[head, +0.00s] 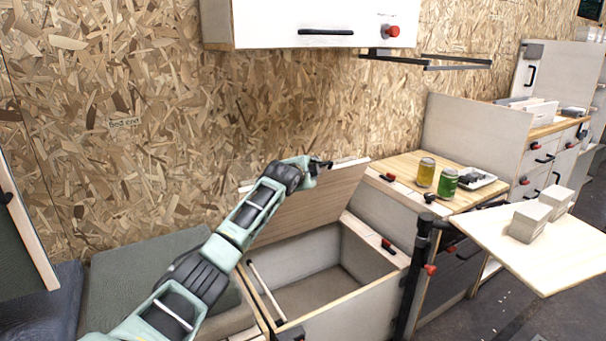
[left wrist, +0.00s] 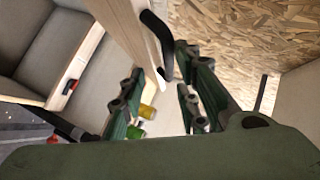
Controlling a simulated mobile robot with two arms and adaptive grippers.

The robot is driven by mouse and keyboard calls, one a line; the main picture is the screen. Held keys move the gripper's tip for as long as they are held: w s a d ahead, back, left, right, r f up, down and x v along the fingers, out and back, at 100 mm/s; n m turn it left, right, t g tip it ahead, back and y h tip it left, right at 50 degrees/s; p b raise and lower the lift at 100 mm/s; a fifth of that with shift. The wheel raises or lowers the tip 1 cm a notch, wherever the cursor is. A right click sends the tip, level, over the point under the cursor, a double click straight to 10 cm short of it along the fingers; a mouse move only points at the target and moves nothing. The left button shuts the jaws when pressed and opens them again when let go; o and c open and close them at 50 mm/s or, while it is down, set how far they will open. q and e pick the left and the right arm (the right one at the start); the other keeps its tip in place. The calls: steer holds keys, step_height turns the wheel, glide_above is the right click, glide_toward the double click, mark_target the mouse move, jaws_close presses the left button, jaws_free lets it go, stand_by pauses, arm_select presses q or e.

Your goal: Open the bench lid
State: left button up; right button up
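The bench lid (head: 310,208) is a wooden panel tilted up steeply at the back of the open bench box (head: 345,315). The inside of the box shows bare. My left gripper (head: 320,164) is at the lid's upper edge, small and partly hard to make out. In the left wrist view, the fingers of my left gripper (left wrist: 157,105) stand apart with nothing clearly clamped. A black curved handle (left wrist: 157,45) and the lid's pale edge (left wrist: 125,25) are just beyond the fingers. Contact with the lid cannot be told. My right gripper is not in view.
A white overhead cabinet (head: 310,22) hangs above the lid. A wooden counter (head: 400,172) to the right holds a yellow jar (head: 425,172) and a green jar (head: 447,183). A light tabletop (head: 560,262) with pale blocks (head: 528,222) stands at front right. Grey cushions (head: 135,275) lie left.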

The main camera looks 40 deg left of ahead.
arm_select(q)
steer(key=v, duration=0.7)
steer(key=shift+s, duration=0.25)
steer(key=shift+d+r, duration=0.1)
steer(key=shift+d, duration=0.05)
steer(key=shift+c, duration=0.5)
